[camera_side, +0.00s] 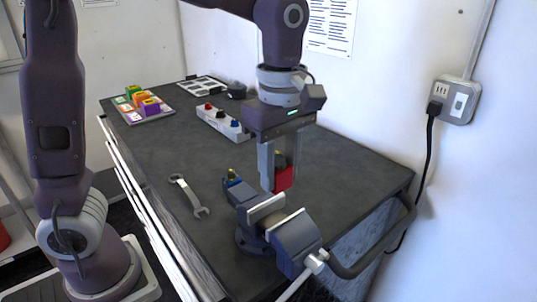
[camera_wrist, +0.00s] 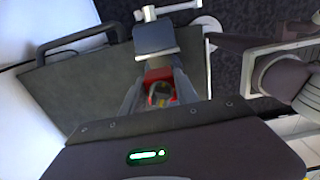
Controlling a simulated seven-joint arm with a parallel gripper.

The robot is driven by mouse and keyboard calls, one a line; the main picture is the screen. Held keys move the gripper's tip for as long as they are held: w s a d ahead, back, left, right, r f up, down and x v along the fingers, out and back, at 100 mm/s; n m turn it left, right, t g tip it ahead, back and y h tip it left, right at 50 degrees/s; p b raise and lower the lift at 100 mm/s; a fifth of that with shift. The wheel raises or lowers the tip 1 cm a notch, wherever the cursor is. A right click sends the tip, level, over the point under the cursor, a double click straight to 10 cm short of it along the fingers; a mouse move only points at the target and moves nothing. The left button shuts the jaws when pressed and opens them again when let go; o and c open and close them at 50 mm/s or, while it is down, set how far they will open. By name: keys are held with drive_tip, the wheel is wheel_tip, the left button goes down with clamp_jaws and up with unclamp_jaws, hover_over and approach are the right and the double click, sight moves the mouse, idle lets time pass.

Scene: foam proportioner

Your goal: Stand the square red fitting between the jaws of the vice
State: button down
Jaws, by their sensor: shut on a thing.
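The square red fitting (camera_side: 284,179) has a dark and brassy top part and is held upright, partly hidden by a finger. In the wrist view the red fitting (camera_wrist: 156,75) sits between the two fingers. My gripper (camera_side: 277,178) points down and is shut on it, just behind the vice in the side view. The vice (camera_side: 293,236) is blue-grey with pale jaw faces, and its jaws stand apart with a gap between them. In the wrist view part of the vice (camera_wrist: 154,38) shows just beyond the fitting. I cannot tell the fitting's exact height above the bench.
A wrench (camera_side: 188,196) lies on the bench (camera_side: 160,150). A holder with coloured knobs (camera_side: 222,122), a tray of coloured blocks (camera_side: 145,108) and a pale frame (camera_side: 203,86) are farther back. The bench's right side is clear.

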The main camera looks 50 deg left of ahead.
drive_tip(key=shift+f, duration=4.3)
drive_tip(key=c, duration=0.8)
unclamp_jaws()
drive_tip(key=shift+c, duration=0.2)
drive_tip(key=shift+r, duration=0.1)
drive_tip(key=shift+r, duration=3.95)
